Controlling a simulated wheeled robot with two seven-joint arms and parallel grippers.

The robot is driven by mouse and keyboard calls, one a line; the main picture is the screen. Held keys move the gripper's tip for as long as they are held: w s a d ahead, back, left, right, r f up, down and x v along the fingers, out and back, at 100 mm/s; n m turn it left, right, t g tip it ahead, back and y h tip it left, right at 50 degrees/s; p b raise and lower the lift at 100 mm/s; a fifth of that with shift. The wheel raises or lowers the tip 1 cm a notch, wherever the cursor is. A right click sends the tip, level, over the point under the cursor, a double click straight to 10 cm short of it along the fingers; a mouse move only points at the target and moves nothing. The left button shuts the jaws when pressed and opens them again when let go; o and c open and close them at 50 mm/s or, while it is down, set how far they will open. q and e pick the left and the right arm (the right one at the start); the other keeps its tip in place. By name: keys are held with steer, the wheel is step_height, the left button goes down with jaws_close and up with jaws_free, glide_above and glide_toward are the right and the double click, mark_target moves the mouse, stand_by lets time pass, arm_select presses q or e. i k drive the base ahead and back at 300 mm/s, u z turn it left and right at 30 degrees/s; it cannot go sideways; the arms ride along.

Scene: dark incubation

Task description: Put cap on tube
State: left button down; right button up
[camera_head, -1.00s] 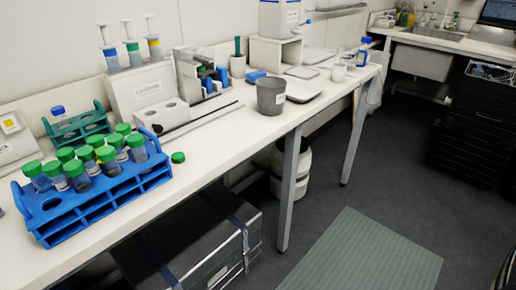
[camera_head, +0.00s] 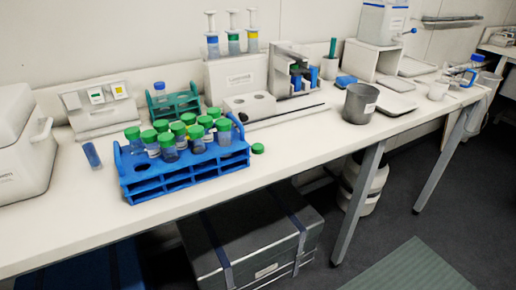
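A blue rack (camera_head: 186,172) stands on the white bench, holding several tubes with green caps (camera_head: 168,141). A loose green cap (camera_head: 258,148) lies on the bench just right of the rack. A small tube-like blue-grey piece (camera_head: 92,155) without a green cap lies or leans on the bench left of the rack; whether it is open is too small to tell. A teal rack (camera_head: 176,104) behind holds a tube with a blue cap (camera_head: 159,87). Neither of my grippers shows in the view.
A white machine (camera_head: 25,145) stands at the far left. A grey bucket (camera_head: 360,103) stands right of the racks, with a holder of pipettes (camera_head: 234,73) behind. A dark case (camera_head: 250,235) sits under the bench. The bench front is mostly clear.

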mark_target(89, 147)
steer(key=u, duration=4.15)
steer(key=k, duration=1.65)
steer(key=z, duration=1.6)
